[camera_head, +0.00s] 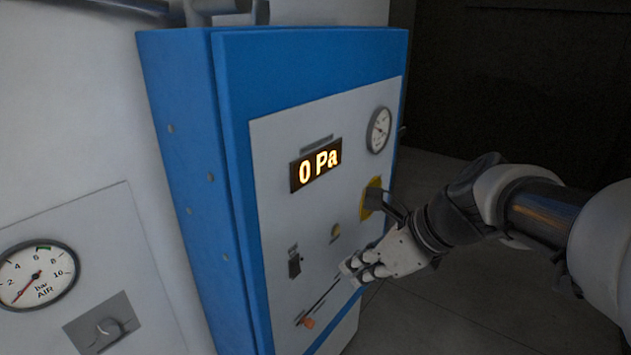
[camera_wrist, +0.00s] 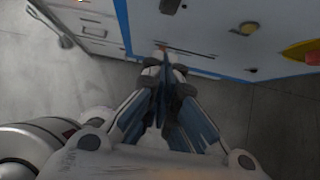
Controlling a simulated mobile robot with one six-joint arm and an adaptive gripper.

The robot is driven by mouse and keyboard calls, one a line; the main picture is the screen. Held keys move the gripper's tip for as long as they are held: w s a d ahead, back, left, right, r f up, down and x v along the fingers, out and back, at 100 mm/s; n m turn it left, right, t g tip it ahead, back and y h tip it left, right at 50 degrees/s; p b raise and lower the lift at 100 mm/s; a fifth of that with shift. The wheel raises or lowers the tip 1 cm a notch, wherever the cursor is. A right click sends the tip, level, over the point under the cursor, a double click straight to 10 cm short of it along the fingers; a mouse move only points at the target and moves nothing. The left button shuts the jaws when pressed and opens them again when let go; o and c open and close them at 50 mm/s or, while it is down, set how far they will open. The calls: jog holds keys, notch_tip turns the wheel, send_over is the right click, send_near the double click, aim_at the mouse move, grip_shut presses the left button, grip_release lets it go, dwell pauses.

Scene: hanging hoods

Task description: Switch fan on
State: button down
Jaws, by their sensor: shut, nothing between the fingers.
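The blue control cabinet (camera_head: 185,150) has a grey front panel (camera_head: 275,215) with a lit "0 Pa" display (camera_head: 319,165). A small black switch (camera_head: 295,266) sits low on the panel's left and also shows at the top of the wrist view (camera_wrist: 170,5). No legible label marks which control is the fan's. Below it is a slanted slot with an orange knob (camera_head: 308,322). My gripper (camera_head: 352,272) is shut and empty, in front of the lower panel, right of the black switch. In the wrist view its fingertips (camera_wrist: 162,62) overlap the orange knob's area; contact cannot be told.
A round gauge (camera_head: 379,130) is above. Floor at right is clear.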

aim_at(296, 267)
jog(key=w+a+r+x, duration=0.1)
jog(key=x, duration=1.1)
jog(key=shift+w+a+r+b, duration=0.2)
jog(key=shift+w+a+b, duration=0.15)
jog(key=shift+a, duration=0.15)
jog(key=shift+w+a+f+p, duration=0.2)
jog(key=shift+a+p, duration=0.05)
jog(key=shift+p, duration=0.1)
jog(key=shift+r, duration=0.1)
